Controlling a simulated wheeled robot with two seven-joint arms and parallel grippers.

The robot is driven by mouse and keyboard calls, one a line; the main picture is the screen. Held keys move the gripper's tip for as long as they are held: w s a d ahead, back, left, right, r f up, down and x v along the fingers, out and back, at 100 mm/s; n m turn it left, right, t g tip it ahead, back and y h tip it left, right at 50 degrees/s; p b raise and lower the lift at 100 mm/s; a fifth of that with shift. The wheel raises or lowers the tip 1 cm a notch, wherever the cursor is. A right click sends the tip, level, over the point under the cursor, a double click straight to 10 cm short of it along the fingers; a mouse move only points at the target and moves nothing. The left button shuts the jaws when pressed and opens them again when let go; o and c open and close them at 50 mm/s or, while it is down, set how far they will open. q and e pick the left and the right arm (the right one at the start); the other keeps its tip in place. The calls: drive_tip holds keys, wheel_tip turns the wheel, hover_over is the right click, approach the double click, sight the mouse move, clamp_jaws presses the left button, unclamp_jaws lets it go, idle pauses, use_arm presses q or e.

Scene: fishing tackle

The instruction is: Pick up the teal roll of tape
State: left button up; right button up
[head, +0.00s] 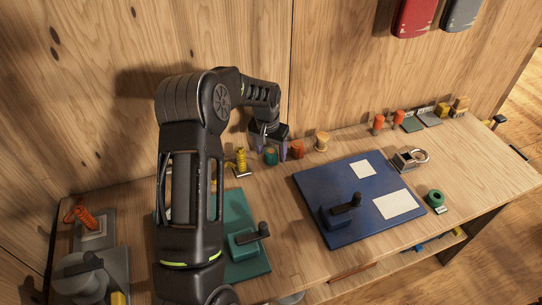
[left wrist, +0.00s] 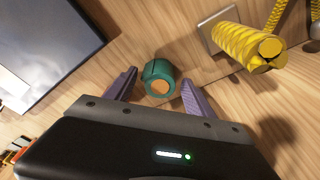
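A teal roll (head: 270,156) stands on the bench near the back wall, right under my left gripper (head: 268,146) in the head view. In the left wrist view the teal roll (left wrist: 157,72), with an orange-brown core, lies between the tips of the two purple fingers of my left gripper (left wrist: 160,78). The fingers are apart, with a gap on each side of the roll. Another green roll (head: 436,198) lies at the right front of the bench. My right gripper is not in view.
An orange spool (head: 298,149) and a wooden spool (head: 321,141) stand just right of the teal roll. A yellow coiled piece (head: 241,160) is close on its left; it also shows in the left wrist view (left wrist: 240,45). A blue board (head: 310,190) lies in front.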

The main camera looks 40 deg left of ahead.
sight(271, 151)
use_arm(q)
clamp_jaws()
idle(0.5)
drive_tip(key=shift+r, duration=0.15)
wheel_tip(271, 151, up, 10)
drive_tip(key=shift+f+b, duration=0.1)
drive_tip(key=shift+b, duration=0.5)
idle(0.3)
